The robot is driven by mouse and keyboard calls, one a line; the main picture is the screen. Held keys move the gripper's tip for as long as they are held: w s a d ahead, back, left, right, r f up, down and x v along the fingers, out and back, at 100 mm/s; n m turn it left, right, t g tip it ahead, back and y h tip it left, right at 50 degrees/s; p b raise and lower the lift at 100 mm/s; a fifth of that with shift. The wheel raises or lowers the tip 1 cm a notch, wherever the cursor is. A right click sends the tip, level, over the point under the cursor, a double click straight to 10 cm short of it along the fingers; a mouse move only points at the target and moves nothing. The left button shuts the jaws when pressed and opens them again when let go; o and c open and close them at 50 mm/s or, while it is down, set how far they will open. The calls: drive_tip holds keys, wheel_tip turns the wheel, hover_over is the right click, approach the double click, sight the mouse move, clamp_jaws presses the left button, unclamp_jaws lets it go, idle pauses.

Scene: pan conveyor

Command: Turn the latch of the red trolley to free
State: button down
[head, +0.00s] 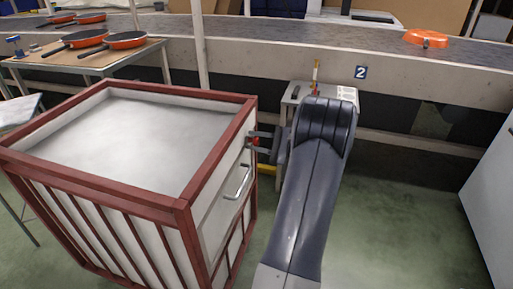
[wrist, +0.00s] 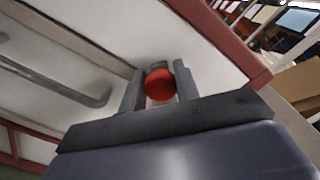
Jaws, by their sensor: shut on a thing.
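The red trolley (head: 182,205) stands at the left, a box with a red frame and pale panels. Its latch shows as a red round knob (head: 256,141) on the right side panel, near the top rail. The red knob (wrist: 159,84) is also in the middle of the wrist view, between the two grey fingers. My gripper (head: 259,142) reaches in from the right and is shut on the knob; it also shows in the wrist view (wrist: 160,88). The latch's position is not clear, since the fingers hide its base.
A metal handle (head: 238,182) sits on the same panel, left of the latch. A grey control box (head: 293,93) stands behind my arm by the conveyor (head: 285,47). A table (head: 90,62) with orange pans is at the back left. Green floor is free at the right.

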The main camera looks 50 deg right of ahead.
drive_tip(key=n+b, duration=0.4)
drive_tip(key=shift+f, duration=0.35)
drive_tip(key=shift+r+n+b, duration=0.15)
drive_tip(key=shift+n+b, duration=1.2)
drive_tip(key=shift+n, duration=0.35)
drive_tip(key=c, duration=1.1)
unclamp_jaws()
drive_tip(key=shift+r, duration=0.1)
drive_tip(key=p+v, duration=0.3)
drive_tip(key=v, duration=0.8)
drive_tip(key=shift+w, duration=0.1)
